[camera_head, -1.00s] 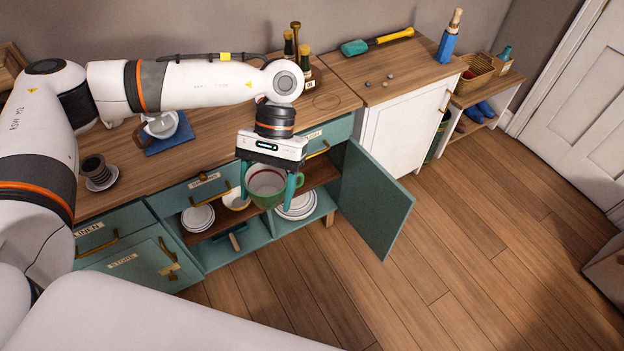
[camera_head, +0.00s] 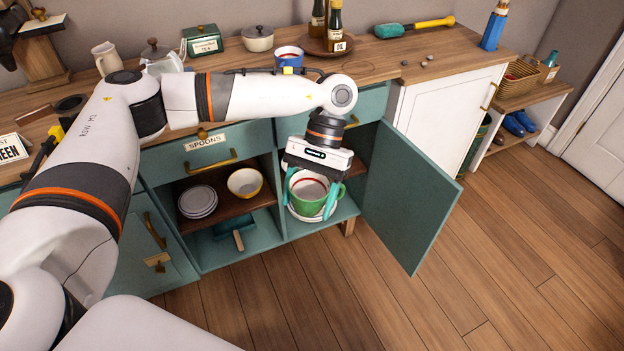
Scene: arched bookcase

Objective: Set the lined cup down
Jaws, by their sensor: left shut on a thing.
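The lined cup (camera_head: 313,193) is green outside and pale inside, with a red line around the inner wall. My left gripper (camera_head: 310,196) is shut on it, with teal fingers at its left and right sides. The cup is about upright, in front of the open right compartment of the teal cabinet (camera_head: 282,240). White plates (camera_head: 295,213) show just behind and below the cup, partly hidden by it. I cannot tell whether the cup touches them. My right gripper is not in view.
The open teal door (camera_head: 408,205) stands to the right of the cup. In the left compartment, stacked plates (camera_head: 198,202) and a yellow bowl (camera_head: 244,182) sit on the upper shelf. A blue mug (camera_head: 289,58) and bottles (camera_head: 334,28) stand on the counter above. The floor in front is clear.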

